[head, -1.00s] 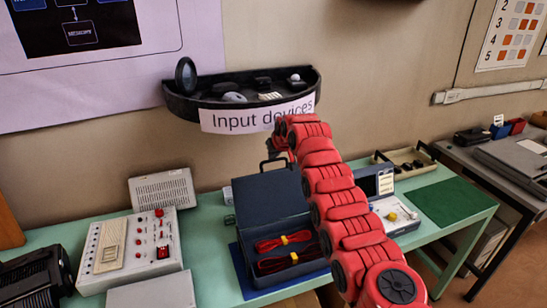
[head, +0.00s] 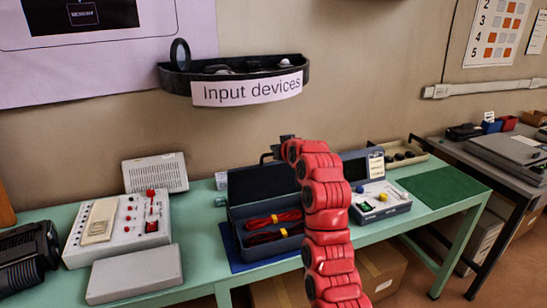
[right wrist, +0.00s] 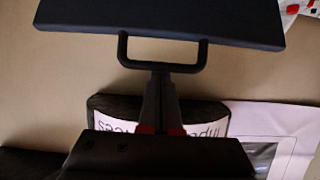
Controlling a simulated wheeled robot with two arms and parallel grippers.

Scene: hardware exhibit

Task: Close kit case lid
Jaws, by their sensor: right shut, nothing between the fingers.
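The dark blue kit case (head: 236,222) stands on the green table with its lid (head: 255,182) raised at the back. Red and black cables with yellow ties lie inside. My right arm reaches up past the case's right side, and its gripper (right wrist: 160,78) is at the lid's top edge. In the right wrist view the dark lid (right wrist: 160,22) and its handle (right wrist: 125,50) are at the top. The shut, empty fingertips point at the handle's crossbar; I cannot tell if they touch it. My left gripper is out of view.
A small open instrument case (head: 385,205) stands close to the right of my arm. A control panel (head: 110,232) and grey box (head: 135,274) are on the left. The "Input devices" shelf (head: 240,80) juts from the wall above. A green mat (head: 445,194) is clear.

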